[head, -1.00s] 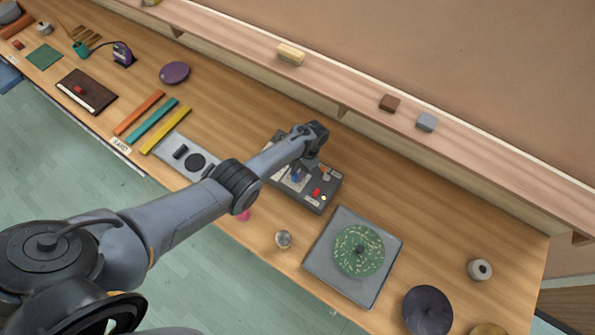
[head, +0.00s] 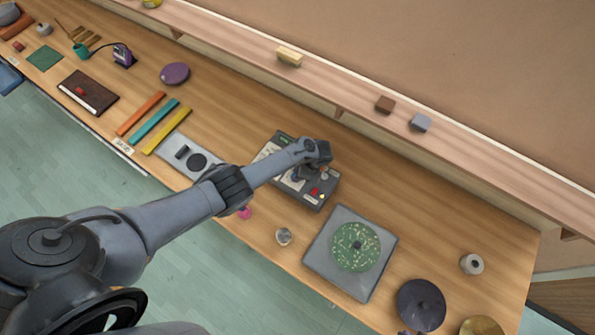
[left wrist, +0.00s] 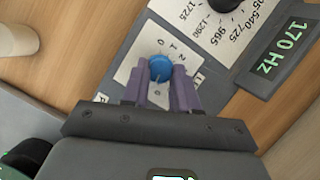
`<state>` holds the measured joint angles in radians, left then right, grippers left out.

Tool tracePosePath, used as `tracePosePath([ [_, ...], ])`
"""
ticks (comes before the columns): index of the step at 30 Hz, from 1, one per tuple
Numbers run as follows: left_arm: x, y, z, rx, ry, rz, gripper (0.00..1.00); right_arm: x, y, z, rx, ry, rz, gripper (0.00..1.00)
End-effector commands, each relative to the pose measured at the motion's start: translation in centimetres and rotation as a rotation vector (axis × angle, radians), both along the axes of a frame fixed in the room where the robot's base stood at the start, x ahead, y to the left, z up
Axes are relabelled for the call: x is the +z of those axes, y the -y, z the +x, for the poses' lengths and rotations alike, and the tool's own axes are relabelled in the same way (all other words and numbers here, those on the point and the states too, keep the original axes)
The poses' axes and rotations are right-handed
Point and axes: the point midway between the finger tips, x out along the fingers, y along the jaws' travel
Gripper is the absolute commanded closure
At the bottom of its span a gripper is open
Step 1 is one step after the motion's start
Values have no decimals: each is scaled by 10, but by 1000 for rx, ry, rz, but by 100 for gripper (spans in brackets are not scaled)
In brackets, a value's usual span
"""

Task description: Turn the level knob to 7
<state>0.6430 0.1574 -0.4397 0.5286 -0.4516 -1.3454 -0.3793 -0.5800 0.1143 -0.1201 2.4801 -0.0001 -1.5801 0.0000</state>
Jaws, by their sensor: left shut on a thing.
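A dark grey control box (head: 318,203) sits on the bench near the middle of the head view. In the left wrist view, a blue knob (left wrist: 160,67) stands on a pale dial plate (left wrist: 134,72) with small numbers around it. The numbers are partly covered, and the knob's setting is too small to read. My left gripper (left wrist: 163,80) is shut on the blue knob, with a purple-grey finger on each side. In the head view my left wrist hides part of the box and the knob. My right gripper is not seen.
A black knob (left wrist: 222,4) and a "170 Hz" display (left wrist: 281,47) are close to my left fingers. A grey plate (head: 337,278) with a green disc (head: 356,246) and a small metal knob (head: 284,236) are nearby. A shelf (head: 345,80) runs behind the bench.

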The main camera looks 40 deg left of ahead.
Motion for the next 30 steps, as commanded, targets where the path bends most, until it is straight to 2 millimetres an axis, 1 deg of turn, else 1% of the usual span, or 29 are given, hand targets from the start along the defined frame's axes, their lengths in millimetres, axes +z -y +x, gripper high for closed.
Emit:
tracePosePath([
  [3,1,0,-1,-63,1,0,100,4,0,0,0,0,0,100],
  [10,0,1,-1,-138,1,-2,100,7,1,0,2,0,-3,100],
  [26,0,1,-1,-159,1,-1,100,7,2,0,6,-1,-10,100],
  [27,0,1,-1,-158,0,-1,65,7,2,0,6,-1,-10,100],
  [29,0,1,-1,-158,0,-1,56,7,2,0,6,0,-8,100],
  [30,0,1,-1,-158,0,-1,50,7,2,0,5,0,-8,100],
])
